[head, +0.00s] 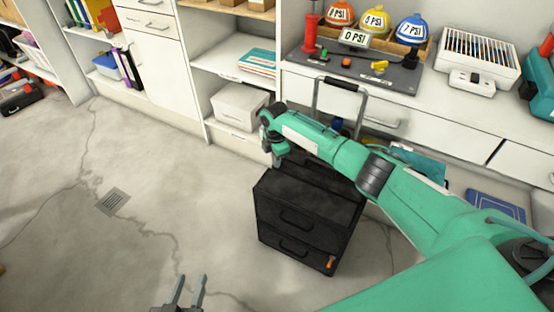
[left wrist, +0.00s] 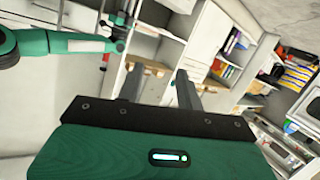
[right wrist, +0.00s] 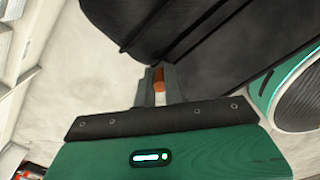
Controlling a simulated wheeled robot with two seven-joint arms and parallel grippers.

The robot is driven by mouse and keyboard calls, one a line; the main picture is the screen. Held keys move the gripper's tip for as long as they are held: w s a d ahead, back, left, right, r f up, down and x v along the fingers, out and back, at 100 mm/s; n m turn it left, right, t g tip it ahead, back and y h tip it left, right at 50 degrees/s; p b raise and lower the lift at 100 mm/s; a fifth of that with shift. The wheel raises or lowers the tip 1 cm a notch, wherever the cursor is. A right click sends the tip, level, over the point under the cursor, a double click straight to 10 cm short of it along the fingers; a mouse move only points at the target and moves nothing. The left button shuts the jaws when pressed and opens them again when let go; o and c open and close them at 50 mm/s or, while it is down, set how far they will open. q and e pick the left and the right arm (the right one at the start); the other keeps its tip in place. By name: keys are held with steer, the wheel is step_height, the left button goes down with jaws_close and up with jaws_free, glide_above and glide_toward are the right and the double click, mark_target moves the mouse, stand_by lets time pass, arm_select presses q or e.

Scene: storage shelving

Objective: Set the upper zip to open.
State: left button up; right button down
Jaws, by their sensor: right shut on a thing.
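A black trolley bag (head: 312,205) with two front handles stands upright on the floor in the head view. My right gripper (head: 277,160) is at its upper left edge. In the right wrist view, the right gripper (right wrist: 158,85) is shut on a small orange zip pull (right wrist: 159,79) against the dark bag (right wrist: 200,30). The gripper hides this pull in the head view. Another orange zip pull (head: 331,262) is at the lower right of the bag front. My left gripper (head: 187,290) is open and empty over the floor, left of the bag; it also shows in the left wrist view (left wrist: 160,85).
A white counter (head: 450,110) with a grey mat, helmets and a slotted white box stands behind the bag. White shelves (head: 235,70) with a box and books stand behind left. The floor (head: 130,235) at left is clear, with a drain grate (head: 112,202).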

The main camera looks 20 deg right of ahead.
steer(key=c, duration=1.5)
jaws_free()
steer(key=shift+w+a, duration=0.2)
steer(key=shift+a, duration=0.05)
arm_select(q)
steer(key=shift+w+a, duration=0.1)
arm_select(e)
steer(key=shift+d+r, duration=0.1)
steer(key=shift+r, duration=0.05)
